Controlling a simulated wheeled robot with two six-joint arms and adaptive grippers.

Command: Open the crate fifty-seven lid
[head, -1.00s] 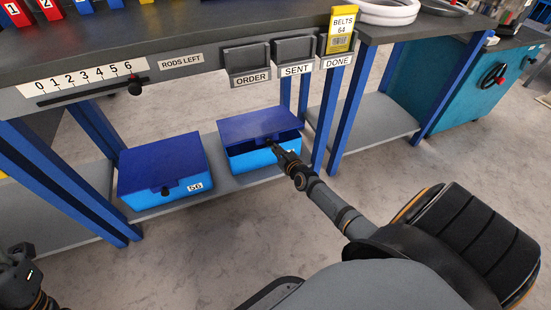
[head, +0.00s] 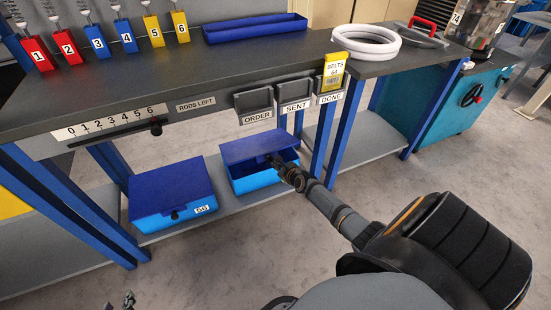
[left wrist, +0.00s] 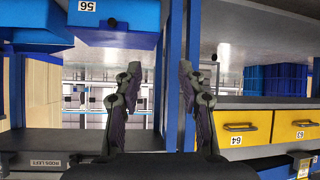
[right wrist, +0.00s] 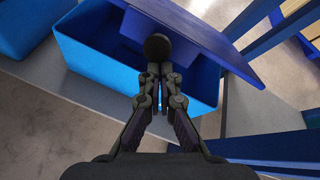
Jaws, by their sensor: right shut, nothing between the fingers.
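The crate at the right on the lower shelf (head: 256,182) is light blue, with a dark blue lid (head: 252,148). Its number is not visible; the neighbouring crate reads 56. The lid stands tilted up at the front, with a dark gap under it. My right gripper (head: 273,161) is at the lid's front edge, shut with nothing between its fingers. In the right wrist view, the closed fingertips (right wrist: 153,72) are just below a round black knob (right wrist: 157,48) on the lid (right wrist: 200,40). My left gripper (left wrist: 158,80) is open and empty, away from the crates.
Crate 56 (head: 172,196) stands closed to the left on the same shelf (head: 222,208). The workbench (head: 120,95) overhangs both crates, with ORDER, SENT and DONE trays on its front. A blue leg (head: 333,140) stands right of the open crate. The floor in front is clear.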

